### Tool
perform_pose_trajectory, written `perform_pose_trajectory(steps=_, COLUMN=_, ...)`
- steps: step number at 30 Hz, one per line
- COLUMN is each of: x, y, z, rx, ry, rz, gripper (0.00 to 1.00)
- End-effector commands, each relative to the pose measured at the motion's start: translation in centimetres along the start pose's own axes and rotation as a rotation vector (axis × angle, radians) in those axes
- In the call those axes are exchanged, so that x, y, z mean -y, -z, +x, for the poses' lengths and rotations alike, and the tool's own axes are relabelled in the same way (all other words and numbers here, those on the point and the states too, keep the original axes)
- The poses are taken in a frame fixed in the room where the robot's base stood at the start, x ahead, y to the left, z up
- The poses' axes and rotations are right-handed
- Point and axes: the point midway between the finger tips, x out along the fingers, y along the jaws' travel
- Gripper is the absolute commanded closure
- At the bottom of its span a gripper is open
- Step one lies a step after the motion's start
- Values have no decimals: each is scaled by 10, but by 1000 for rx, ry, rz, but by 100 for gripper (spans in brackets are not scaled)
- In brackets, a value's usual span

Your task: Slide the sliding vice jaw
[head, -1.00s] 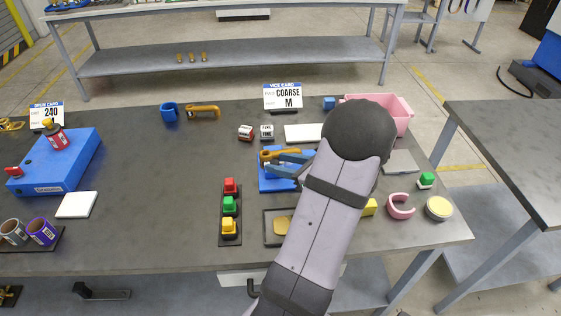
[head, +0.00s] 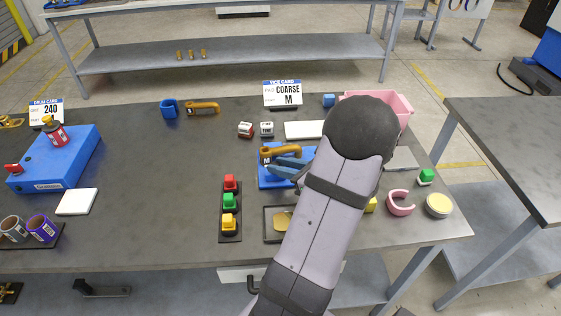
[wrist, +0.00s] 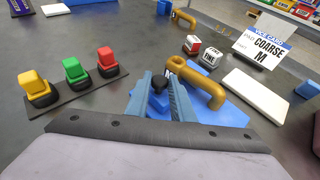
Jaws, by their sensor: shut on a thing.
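The blue vice (head: 268,181) stands on the bench in the head view, partly hidden behind my arm. It also shows in the wrist view (wrist: 232,137). An orange-brown bent bar (wrist: 200,78) rises from the vice beside my gripper, with a letter M near its left end. My gripper (wrist: 158,88) is low over the vice, with one blue-grey finger on each side of a black knob (wrist: 158,80) on a small blue block, the sliding vice jaw (wrist: 156,104). It is shut on this jaw. The contact surfaces are hidden.
A vice card reading COARSE M (head: 283,94) stands behind the vice. Red, green and yellow buttons (head: 229,204) stand on a dark strip to its left. A white plate (head: 303,130) and two small labelled blocks lie behind it. The bench left of the buttons is mostly clear.

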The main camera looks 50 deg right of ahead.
Motion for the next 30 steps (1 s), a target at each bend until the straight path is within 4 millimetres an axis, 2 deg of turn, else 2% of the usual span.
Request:
perform_pose_trajectory(steps=5, x=1, y=-1, z=0, rx=1, ry=2, rz=-1, gripper=100)
perform_pose_trajectory(steps=6, x=1, y=-1, z=0, rx=1, ry=2, rz=-1, gripper=76)
perform_pose_trajectory(steps=8, x=1, y=-1, z=0, rx=1, ry=1, rz=-1, gripper=62)
perform_pose_trajectory(steps=20, x=1, y=-1, z=-4, rx=2, ry=3, rz=-2, gripper=62)
perform_pose_trajectory(steps=30, x=2, y=0, z=-45, rx=2, ry=6, rz=-2, gripper=62)
